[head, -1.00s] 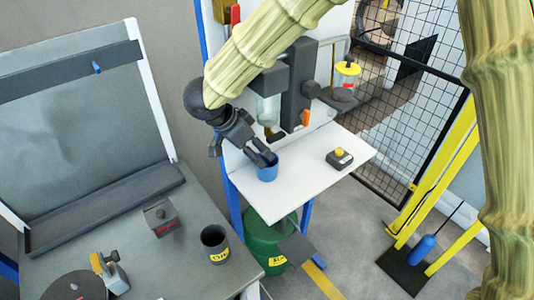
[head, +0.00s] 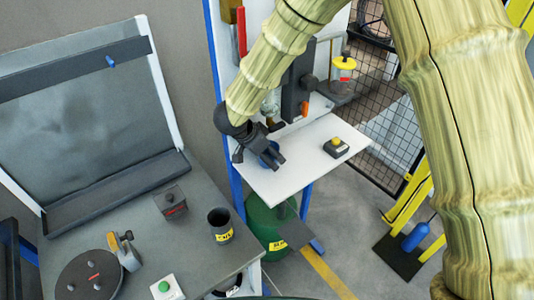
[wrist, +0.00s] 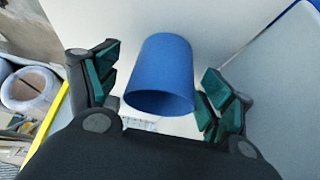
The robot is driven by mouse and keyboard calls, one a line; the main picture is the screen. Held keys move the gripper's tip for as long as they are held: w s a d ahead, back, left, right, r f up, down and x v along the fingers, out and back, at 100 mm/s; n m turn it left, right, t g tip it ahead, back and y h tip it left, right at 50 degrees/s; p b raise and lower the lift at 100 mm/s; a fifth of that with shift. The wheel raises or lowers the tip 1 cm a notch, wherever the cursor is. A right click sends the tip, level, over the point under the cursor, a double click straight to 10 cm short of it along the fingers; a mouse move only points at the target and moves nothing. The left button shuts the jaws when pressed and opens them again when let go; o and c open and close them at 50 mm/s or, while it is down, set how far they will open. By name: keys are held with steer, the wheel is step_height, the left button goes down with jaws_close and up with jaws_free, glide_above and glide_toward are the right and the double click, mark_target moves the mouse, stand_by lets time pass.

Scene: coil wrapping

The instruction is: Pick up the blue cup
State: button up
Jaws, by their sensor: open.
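The blue cup (wrist: 160,75) stands between the two spread fingers of my gripper (wrist: 158,88) in the wrist view, with its rim toward the camera. A gap shows on the left side of the cup; the right fingertips are close to it, and I cannot tell whether they touch. In the head view the cup (head: 269,155) is on the white shelf (head: 300,180), partly hidden by the dark fingers of my gripper (head: 258,156). My gripper is open around the cup.
A dark mug with a yellow label (head: 220,225) stands on the grey workbench (head: 190,260) at left. A green drum (head: 268,225) is under the shelf. The machine column (head: 297,85) rises behind.

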steer(key=shift+w+d+f, duration=0.1)
steer(key=shift+d+f, duration=0.05)
steer(key=shift+f, duration=0.05)
steer(key=shift+w+f, duration=0.3)
steer(key=shift+w, duration=0.1)
steer(key=shift+s+r, duration=0.2)
steer(key=shift+s, duration=0.1)
steer(key=c, duration=0.9)
steer(key=shift+f, duration=0.1)
steer(key=c, duration=0.3)
